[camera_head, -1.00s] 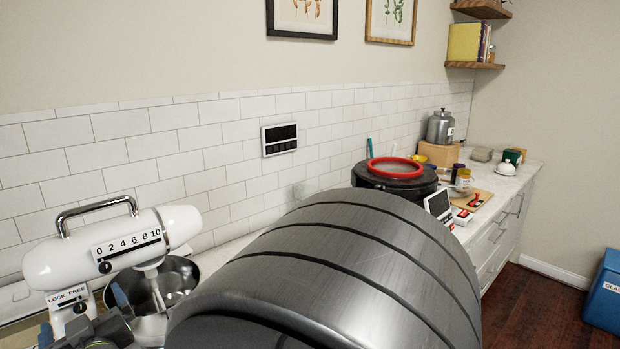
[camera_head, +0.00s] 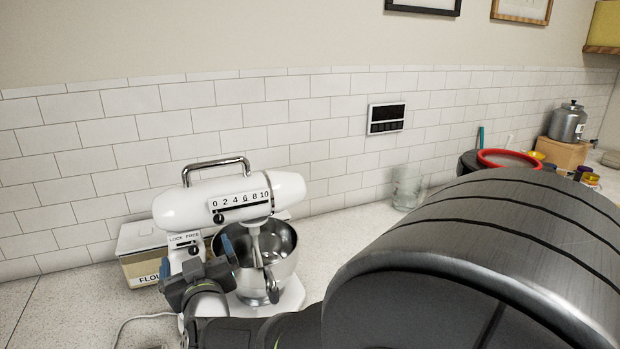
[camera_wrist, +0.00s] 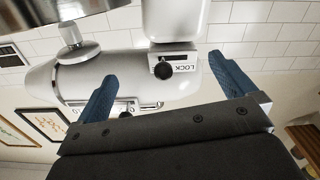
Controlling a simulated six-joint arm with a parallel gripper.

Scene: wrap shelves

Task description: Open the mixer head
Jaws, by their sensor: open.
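The white stand mixer (camera_head: 180,208) stands on the counter, with a metal handle on its head and a 0–10 speed scale. Its head lies roughly level over a steel bowl (camera_head: 287,262), with a metal beater reaching down into the bowl. A plate with a dark lock knob (camera_wrist: 163,70) shows on the mixer in the wrist view; the plate reads LOCK FREE in the head view. My gripper (camera_head: 202,262) is in front of the mixer's neck. In the wrist view its blue fingers (camera_wrist: 162,72) are spread apart, with the knob appearing between them. Contact cannot be told.
A flour box (camera_head: 140,262) stands behind the mixer at left. A glass jar (camera_head: 406,188) stands to the right against the tiled wall. A dark pot with a red ring (camera_head: 510,158) is farther right. My own arm hides the counter's right front.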

